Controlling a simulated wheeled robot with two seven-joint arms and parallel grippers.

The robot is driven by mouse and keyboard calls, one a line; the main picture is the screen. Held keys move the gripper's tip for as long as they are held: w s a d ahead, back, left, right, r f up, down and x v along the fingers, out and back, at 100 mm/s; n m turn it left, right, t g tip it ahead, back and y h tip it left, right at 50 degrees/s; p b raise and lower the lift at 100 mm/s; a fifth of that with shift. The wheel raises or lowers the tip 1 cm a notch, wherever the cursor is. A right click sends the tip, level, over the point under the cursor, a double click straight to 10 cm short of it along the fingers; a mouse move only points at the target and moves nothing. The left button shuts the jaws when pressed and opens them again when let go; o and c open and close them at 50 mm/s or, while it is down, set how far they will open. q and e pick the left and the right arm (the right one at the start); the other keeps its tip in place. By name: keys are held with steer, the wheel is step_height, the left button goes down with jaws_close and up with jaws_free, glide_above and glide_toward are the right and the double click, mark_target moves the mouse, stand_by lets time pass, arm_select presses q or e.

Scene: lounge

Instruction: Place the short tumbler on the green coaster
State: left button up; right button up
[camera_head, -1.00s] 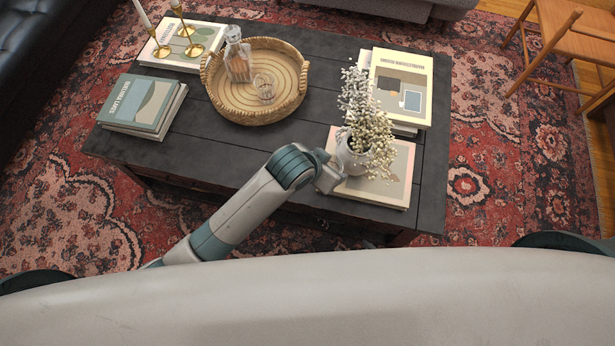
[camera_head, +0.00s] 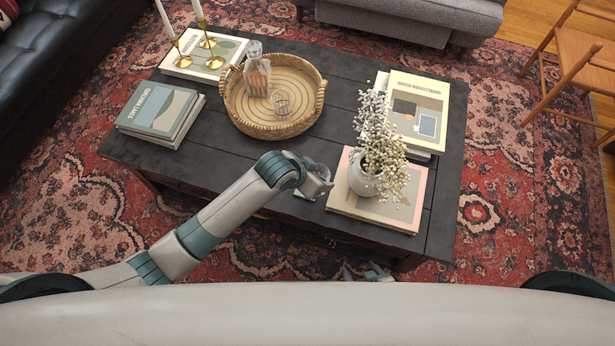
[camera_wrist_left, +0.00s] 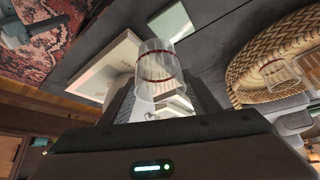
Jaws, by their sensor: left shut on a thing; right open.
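The short tumbler (camera_wrist_left: 160,68), clear glass with red lines around it, sits between the fingers of my left gripper (camera_wrist_left: 163,100), which is shut on it. In the head view my left gripper (camera_head: 320,183) is over the table's front part, just left of the book under the vase; the tumbler is hard to make out there. A pale green square, the green coaster (camera_wrist_left: 173,22), lies on the dark table beyond the tumbler in the left wrist view. My right gripper (camera_head: 370,272) is open and empty below the table's front edge.
A woven tray (camera_head: 240,122) holds a decanter (camera_head: 257,75) and another glass (camera_head: 281,102). A white vase of flowers (camera_head: 366,180) stands on a book (camera_head: 405,212) close to my left gripper. Other books (camera_head: 160,112) and brass candlesticks (camera_head: 210,50) stand farther left.

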arm_select(q)
steer(key=shift+w+a+f, duration=1.05)
steer(key=shift+w+a, duration=0.2)
steer(key=shift+f, duration=2)
steer(key=o, duration=1.3)
steer(key=shift+f, duration=0.15)
steer(key=shift+c, duration=0.2)
steer(key=v, duration=1.2)
steer(key=shift+p, duration=0.45)
